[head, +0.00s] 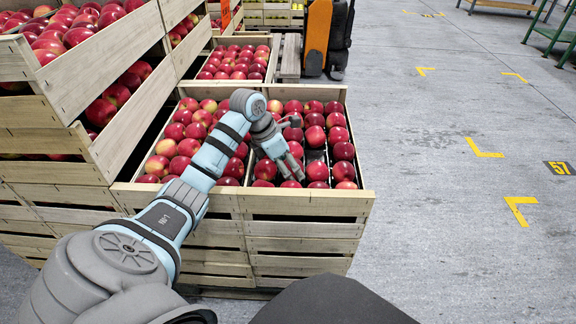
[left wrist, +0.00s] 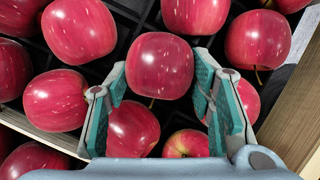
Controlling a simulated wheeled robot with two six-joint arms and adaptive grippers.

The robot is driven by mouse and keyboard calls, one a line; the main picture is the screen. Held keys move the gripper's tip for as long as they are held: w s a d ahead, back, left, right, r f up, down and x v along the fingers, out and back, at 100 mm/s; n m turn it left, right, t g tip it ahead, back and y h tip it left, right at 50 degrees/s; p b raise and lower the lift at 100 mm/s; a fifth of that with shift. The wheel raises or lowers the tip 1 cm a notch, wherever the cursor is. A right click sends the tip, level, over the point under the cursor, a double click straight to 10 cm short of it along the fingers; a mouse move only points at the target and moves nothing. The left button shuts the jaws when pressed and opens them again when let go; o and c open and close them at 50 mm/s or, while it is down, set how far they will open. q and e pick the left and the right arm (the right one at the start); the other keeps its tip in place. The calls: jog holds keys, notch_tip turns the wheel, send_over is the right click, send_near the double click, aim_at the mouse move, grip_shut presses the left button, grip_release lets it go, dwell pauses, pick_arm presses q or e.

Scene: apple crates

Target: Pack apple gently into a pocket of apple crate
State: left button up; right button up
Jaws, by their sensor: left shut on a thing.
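The apple crate (head: 345,202) is a pale wooden slatted crate full of red apples, in the middle of the head view. My left gripper (head: 292,172) reaches down into its right half, near the front. In the left wrist view, my left gripper (left wrist: 161,85) is shut on a red apple (left wrist: 160,62), with a teal-padded finger on each side. Whether this apple touches the crate's black pocket tray (left wrist: 107,68) cannot be told. Other apples lie close around it. Bare dark tray shows between some of them. My right gripper is not in view.
Stacked wooden crates of apples (head: 92,62) rise high at the left, close to my left arm. Another apple crate (head: 268,84) stands behind. An orange and black machine (head: 317,40) is at the back. The concrete floor at the right is clear, with yellow marks.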

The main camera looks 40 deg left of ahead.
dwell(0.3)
pick_arm(q)
jog(key=o, duration=1.3)
jog(key=shift+c, duration=0.2)
jog(key=v, duration=1.2)
